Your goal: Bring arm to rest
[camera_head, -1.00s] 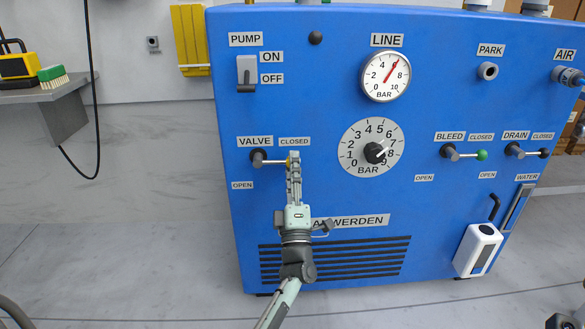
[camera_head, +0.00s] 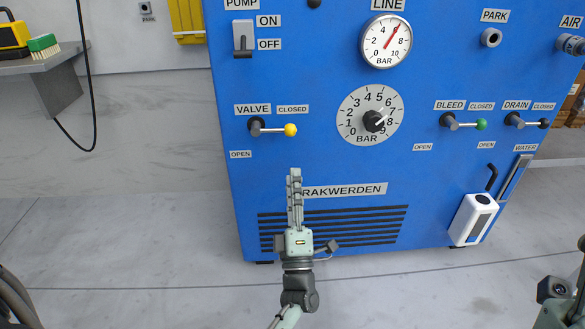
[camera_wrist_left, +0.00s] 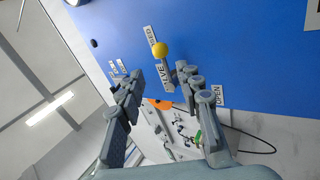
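The valve lever with its yellow knob (camera_head: 290,130) lies level on the blue panel, pointing right, below the CLOSED label. The knob also shows in the left wrist view (camera_wrist_left: 160,49), beyond the fingertips. My left gripper (camera_head: 295,172) points up in front of the panel, below the lever and apart from it. Its two fingers stand apart in the left wrist view (camera_wrist_left: 151,75), with nothing held between them. Part of my right gripper (camera_head: 577,285) shows at the lower right edge; its fingertips cannot be made out clearly.
The blue machine (camera_head: 220,100) carries the LINE gauge (camera_head: 385,40), a dial (camera_head: 372,121), the bleed lever (camera_head: 463,123) and the drain lever (camera_head: 528,122). A white container (camera_head: 474,219) hangs at lower right. The floor in front is clear.

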